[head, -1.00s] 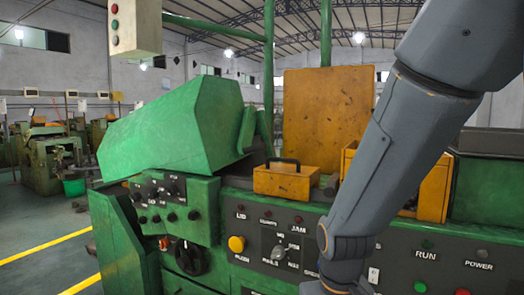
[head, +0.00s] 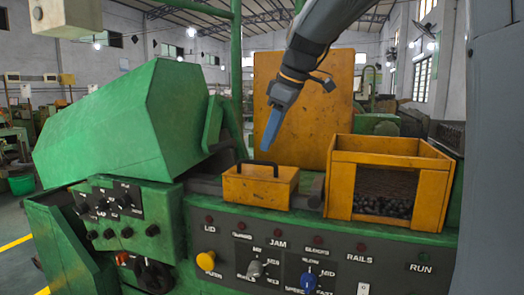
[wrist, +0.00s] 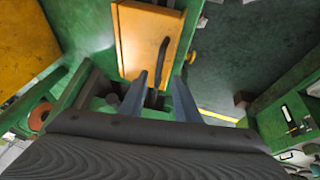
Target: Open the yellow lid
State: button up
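The yellow lid (head: 258,187), worn and block-shaped with a black bar handle (head: 250,164) on top, sits down on the green machine in the head view. In the wrist view the yellow lid (wrist: 146,30) and its black handle (wrist: 162,62) are at the top middle. My gripper (head: 264,149) points down just above the handle in the head view. In the wrist view my gripper (wrist: 160,78) has its two fingers apart, with the handle's near end showing between them. I cannot tell how much height separates fingertips and handle. Nothing is held.
A yellow bin (head: 390,152) of small dark parts stands right of the lid. A tall yellow panel (head: 340,90) rises behind. A green sloped housing (head: 115,125) is at left. A panel of buttons (head: 330,255) runs along the front below the lid.

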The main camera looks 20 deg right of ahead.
aim_at(264, 163)
jog(key=p+x, duration=0.1)
jog(key=x, duration=0.4)
jog(key=shift+w+f, duration=0.15)
jog(key=shift+f, duration=0.2)
grip_shut()
